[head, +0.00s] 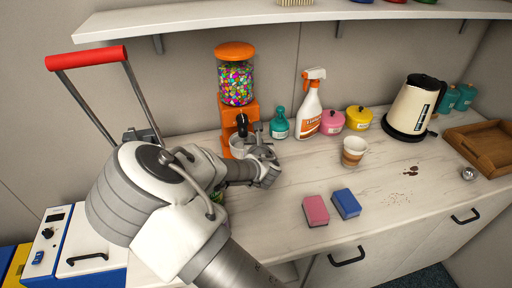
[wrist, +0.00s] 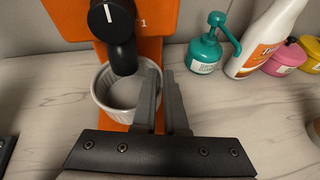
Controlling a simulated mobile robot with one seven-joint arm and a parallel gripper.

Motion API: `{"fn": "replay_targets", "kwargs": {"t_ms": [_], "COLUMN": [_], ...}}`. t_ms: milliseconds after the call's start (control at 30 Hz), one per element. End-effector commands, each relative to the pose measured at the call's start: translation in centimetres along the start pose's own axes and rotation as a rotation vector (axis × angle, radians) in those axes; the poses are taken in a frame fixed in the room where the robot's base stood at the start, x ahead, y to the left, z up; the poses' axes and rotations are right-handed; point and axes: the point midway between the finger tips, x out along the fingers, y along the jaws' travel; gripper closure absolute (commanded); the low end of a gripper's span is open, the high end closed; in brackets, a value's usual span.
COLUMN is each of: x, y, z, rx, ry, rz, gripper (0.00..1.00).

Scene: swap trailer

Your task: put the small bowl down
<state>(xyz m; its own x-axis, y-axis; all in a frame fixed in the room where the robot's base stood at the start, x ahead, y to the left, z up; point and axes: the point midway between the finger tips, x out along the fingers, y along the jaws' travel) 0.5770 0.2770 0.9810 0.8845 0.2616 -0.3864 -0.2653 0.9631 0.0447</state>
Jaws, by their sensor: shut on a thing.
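The small bowl is a white ribbed cup; it shows in the head view (head: 236,146) and in the wrist view (wrist: 106,113). It is under the black spout (wrist: 122,50) of the orange candy dispenser (head: 235,112), close against the dispenser's front. My gripper (head: 258,138) reaches it from the right side. In the wrist view my gripper's fingers (wrist: 162,92) are close together at the bowl's right rim and shut on it. The fingers hide that part of the rim. I cannot tell whether the bowl's bottom touches the counter.
A teal pump bottle (head: 279,123) and a spray bottle (head: 310,103) stand right of the dispenser. A striped cup (head: 354,151), a pink sponge (head: 315,211) and a blue sponge (head: 346,203) are on the counter (head: 290,185). Counter between gripper and sponges is clear.

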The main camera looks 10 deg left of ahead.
Motion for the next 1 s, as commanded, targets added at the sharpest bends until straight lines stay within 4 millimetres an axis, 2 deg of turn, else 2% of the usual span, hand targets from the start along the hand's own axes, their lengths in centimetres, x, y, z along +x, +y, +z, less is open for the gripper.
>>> {"fn": "replay_targets", "kwargs": {"t_ms": [67, 267, 467, 500, 633, 667, 1000], "x": [0.7, 1.7, 1.8, 1.8, 1.7, 1.7, 1.5], "y": [-0.1, -0.2, -0.1, -0.1, -0.1, -0.1, -0.1], "z": [0.0, -2.9, -3.1, -3.1, -3.1, -3.1, -3.1], "rx": [0.0, -0.001, 0.0, -0.001, -0.001, -0.001, 0.0], "ry": [0.0, 0.0, -0.001, 0.001, 0.0, 0.0, 0.0], "rz": [0.0, 0.0, 0.001, 0.0, 0.0, 0.0, 0.0], "gripper": [1.0, 1.0, 1.0, 0.85, 0.62, 0.59, 0.59]}}
